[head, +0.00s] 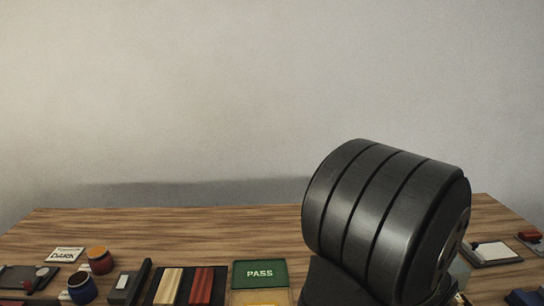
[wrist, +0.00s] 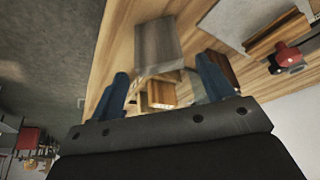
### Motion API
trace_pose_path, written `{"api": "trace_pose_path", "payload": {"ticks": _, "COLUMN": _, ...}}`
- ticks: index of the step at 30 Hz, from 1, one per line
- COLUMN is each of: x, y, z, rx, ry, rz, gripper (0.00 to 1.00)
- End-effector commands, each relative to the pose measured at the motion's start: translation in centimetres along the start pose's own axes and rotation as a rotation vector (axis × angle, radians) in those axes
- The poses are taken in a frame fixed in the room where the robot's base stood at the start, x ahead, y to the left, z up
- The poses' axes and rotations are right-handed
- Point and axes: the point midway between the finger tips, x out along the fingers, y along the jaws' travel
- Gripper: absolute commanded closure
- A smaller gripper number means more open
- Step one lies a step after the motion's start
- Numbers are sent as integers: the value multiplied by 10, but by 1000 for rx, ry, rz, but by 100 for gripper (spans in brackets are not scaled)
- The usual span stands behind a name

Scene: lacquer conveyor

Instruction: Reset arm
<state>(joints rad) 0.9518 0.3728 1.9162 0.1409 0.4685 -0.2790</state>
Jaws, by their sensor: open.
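My gripper (wrist: 163,86) shows in the wrist view with its two blue fingers spread apart and nothing held between them. Beyond the fingertips, a grey block (wrist: 158,42) stands over the wood-grained table (wrist: 120,45). A small orange-brown piece (wrist: 161,95) shows in the gap between the fingers, farther off than they are. In the head view a large black part of my arm fills the right of centre, and my gripper does not show there.
In the head view, a green PASS plate (head: 260,273), a black tray (head: 179,297) with a cream strip (head: 168,287) and a red strip (head: 202,286), an orange-topped pot (head: 99,258) and a blue pot (head: 82,289) line the front. The table's back (head: 200,222) is clear.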

Motion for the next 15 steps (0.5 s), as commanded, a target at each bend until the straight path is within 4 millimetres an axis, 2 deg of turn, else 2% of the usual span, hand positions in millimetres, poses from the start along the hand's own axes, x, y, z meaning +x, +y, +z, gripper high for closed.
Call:
{"api": "trace_pose_path", "payload": {"ticks": 3, "x": 16, "y": 0, "z": 1, "rx": -1, "ry": -3, "rz": 0, "gripper": 26}}
{"api": "trace_pose_path", "payload": {"ticks": 7, "x": 28, "y": 0, "z": 1, "rx": -2, "ry": -2, "rz": 0, "gripper": 26}}
{"api": "trace_pose_path", "payload": {"ticks": 11, "x": 34, "y": 0, "z": 1, "rx": -2, "ry": 0, "rz": 0, "gripper": 26}}
{"api": "trace_pose_path", "payload": {"ticks": 15, "x": 31, "y": 0, "z": 0, "rx": -2, "ry": 2, "rz": 1, "gripper": 26}}
